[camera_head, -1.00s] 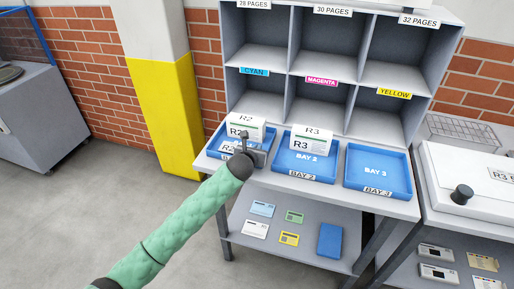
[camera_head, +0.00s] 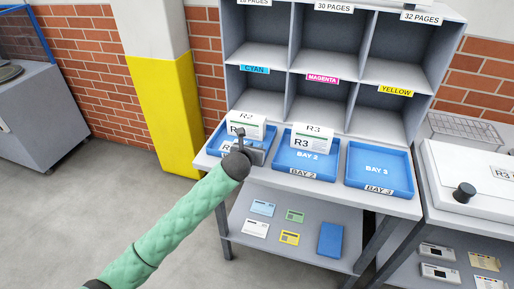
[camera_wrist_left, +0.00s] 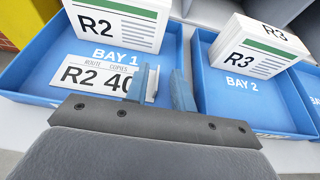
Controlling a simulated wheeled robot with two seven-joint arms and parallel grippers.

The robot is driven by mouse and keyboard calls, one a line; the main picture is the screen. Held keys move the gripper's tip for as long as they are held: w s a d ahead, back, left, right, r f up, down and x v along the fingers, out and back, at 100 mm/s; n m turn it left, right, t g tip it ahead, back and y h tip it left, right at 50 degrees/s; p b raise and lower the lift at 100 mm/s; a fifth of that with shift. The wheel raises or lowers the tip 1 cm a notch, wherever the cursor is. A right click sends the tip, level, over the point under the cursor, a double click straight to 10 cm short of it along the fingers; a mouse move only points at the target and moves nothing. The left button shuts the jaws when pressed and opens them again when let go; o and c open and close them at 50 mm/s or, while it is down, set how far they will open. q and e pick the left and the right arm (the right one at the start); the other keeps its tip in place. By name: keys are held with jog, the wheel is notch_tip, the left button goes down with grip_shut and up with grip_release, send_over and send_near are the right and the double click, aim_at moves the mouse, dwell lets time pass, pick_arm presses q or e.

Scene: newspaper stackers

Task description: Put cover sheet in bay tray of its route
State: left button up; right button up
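The white cover sheet (camera_wrist_left: 95,75), printed "ROUTE COPIES R2 40", is in the blue Bay 1 tray (camera_wrist_left: 28,72), in front of the R2 stack (camera_wrist_left: 118,20). In the head view, the Bay 1 tray (camera_head: 213,146) is partly hidden by my left gripper (camera_head: 243,139). In the left wrist view, the two fingers of my left gripper (camera_wrist_left: 166,90) stand apart. One finger overlaps the sheet's right end; the other is over the tray's right side. I cannot tell whether the fingers touch the sheet. My right gripper is not in view.
The Bay 2 tray (camera_head: 300,168) holds an R3 stack (camera_head: 312,137). The Bay 3 tray (camera_head: 377,179) is empty. A grey rack of compartments (camera_head: 345,68) stands behind the trays. Cards and a blue item (camera_head: 330,240) lie on the lower shelf.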

pick_arm(q)
jog(key=b+v, duration=0.1)
jog(key=v, duration=0.7)
jog(key=shift+s+a+r+b, duration=0.1)
jog(key=shift+s+r+b, duration=0.05)
jog(key=shift+s+b, duration=0.2)
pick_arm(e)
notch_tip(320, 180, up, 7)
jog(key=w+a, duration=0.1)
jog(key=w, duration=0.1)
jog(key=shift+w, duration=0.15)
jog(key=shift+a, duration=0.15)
